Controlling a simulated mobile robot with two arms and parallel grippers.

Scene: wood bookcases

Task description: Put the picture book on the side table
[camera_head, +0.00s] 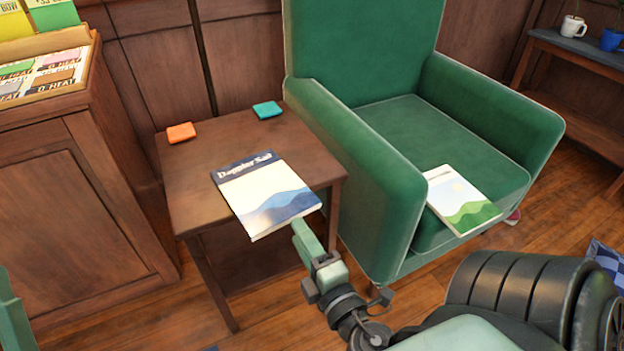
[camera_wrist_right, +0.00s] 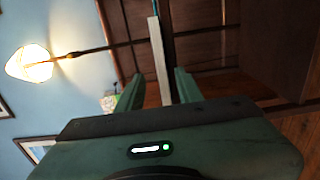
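A thin book titled "Doppler Sail" (camera_head: 262,190), with a dark blue top band and blue hills, lies over the side table (camera_head: 190,175), its near edge jutting past the table's front edge. My right gripper (camera_head: 297,224) is at that near edge. In the right wrist view, the book's pale edge (camera_wrist_right: 160,62) stands between the two fingers (camera_wrist_right: 158,85), with gaps on both sides, so the gripper looks open around it. Another book, with green hills (camera_head: 460,200), lies on the armchair seat. I cannot tell from the covers which is the picture book.
An orange coaster (camera_head: 181,132) and a teal coaster (camera_head: 267,109) lie at the table's back. The green armchair (camera_head: 370,50) stands close on the right, a wooden cabinet (camera_head: 70,210) on the left. A shelf with potted plants (camera_head: 573,26) stands far right.

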